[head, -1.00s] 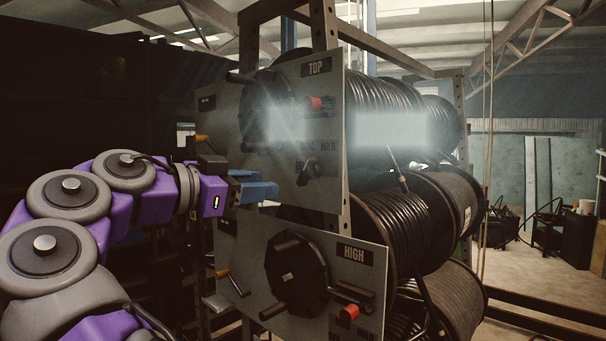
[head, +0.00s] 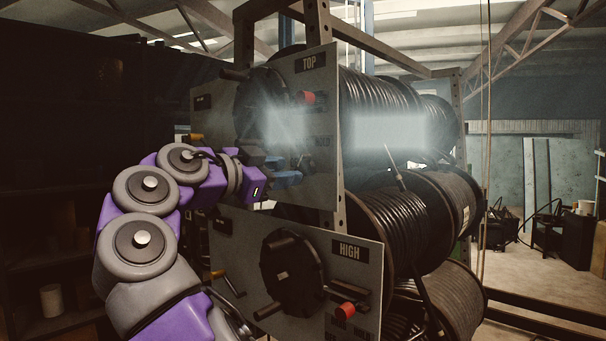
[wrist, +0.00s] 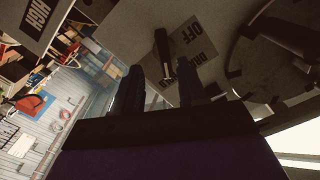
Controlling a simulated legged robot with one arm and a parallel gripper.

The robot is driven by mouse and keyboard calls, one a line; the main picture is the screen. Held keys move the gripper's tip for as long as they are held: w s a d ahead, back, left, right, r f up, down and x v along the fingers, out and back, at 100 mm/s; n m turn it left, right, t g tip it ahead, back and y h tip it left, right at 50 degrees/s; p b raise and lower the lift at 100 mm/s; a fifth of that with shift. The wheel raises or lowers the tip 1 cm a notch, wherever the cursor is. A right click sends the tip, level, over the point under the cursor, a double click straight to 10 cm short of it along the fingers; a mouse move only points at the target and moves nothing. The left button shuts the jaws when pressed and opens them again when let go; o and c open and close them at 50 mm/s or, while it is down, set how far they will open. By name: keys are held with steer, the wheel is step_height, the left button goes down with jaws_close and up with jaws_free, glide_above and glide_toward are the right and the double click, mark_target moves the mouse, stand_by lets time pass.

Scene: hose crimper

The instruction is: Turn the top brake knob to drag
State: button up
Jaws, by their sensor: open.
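The top brake knob (wrist: 163,52) is a dark elongated bar on the grey panel under the TOP label (head: 309,61). A plate with OFF, DRAG and partly hidden HOLD lettering (wrist: 190,38) lies beside and behind it in the wrist view. My gripper (wrist: 161,68) is open, with one dark finger on each side of the knob's near end in that view. I cannot tell whether either finger touches it. In the head view my gripper (head: 296,174) is close in front of the TOP panel, its blue fingers covering the knob.
A black handwheel (head: 262,105) and a red knob (head: 307,98) are on the TOP panel above my gripper. The HIGH panel (head: 360,285) below carries another wheel (head: 290,274) and red knob (head: 345,310). Hose reels (head: 400,225) stand to the right.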

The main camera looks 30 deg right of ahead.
mark_target(296, 169)
steer(key=x, duration=0.5)
steer(key=shift+w+d, duration=0.15)
steer(key=shift+w, duration=0.15)
steer(key=shift+d, duration=0.15)
steer(key=shift+c, duration=0.6)
steer(key=shift+w+a, duration=0.15)
steer(key=shift+a, duration=0.25)
steer(key=c, duration=0.3)
steer(key=shift+a+r, duration=0.1)
steer(key=shift+a, duration=0.1)
steer(key=c, duration=0.3)
